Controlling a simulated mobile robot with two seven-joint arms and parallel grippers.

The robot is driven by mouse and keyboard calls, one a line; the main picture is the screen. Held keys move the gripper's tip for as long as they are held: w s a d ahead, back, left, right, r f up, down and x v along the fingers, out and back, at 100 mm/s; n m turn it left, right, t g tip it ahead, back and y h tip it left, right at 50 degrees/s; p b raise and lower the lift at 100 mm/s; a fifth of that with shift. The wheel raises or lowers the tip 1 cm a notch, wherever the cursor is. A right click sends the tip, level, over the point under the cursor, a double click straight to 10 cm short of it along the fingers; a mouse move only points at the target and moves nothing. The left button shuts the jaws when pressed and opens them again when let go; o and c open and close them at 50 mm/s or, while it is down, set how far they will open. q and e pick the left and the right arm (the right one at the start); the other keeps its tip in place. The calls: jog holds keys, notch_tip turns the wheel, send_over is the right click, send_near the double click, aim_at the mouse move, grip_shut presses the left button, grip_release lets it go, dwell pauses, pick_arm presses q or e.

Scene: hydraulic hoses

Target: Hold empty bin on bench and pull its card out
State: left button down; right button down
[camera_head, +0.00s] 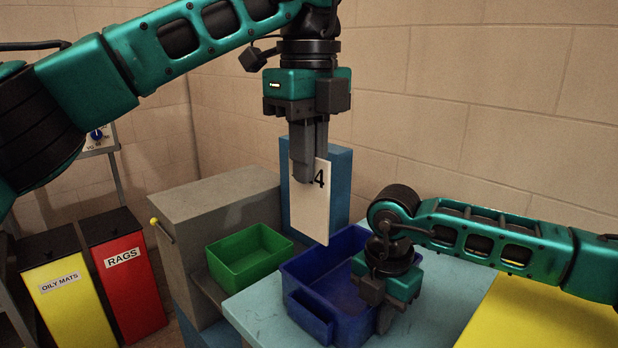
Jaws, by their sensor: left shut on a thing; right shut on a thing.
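An empty blue bin (334,290) stands on the light blue bench (262,310). A white card (310,208) marked with a 4 hangs upright above the bin's back left part, its lower edge near the bin's left wall. My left gripper (308,178) points down and is shut on the card's top edge. My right gripper (384,322) is low at the bin's front right side, shut on the bin's wall. Its fingertips are partly hidden by its own body. I cannot tell whether the card's bottom touches the bin.
A green bin (248,256) sits to the left of the blue bin, beside a grey cabinet (215,200). A blue box-like block (340,190) stands behind the card. A yellow surface (545,315) lies at the right. Red RAGS (130,280) and yellow OILY MATS (68,305) containers stand far left.

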jog(key=c, duration=1.2)
grip_release()
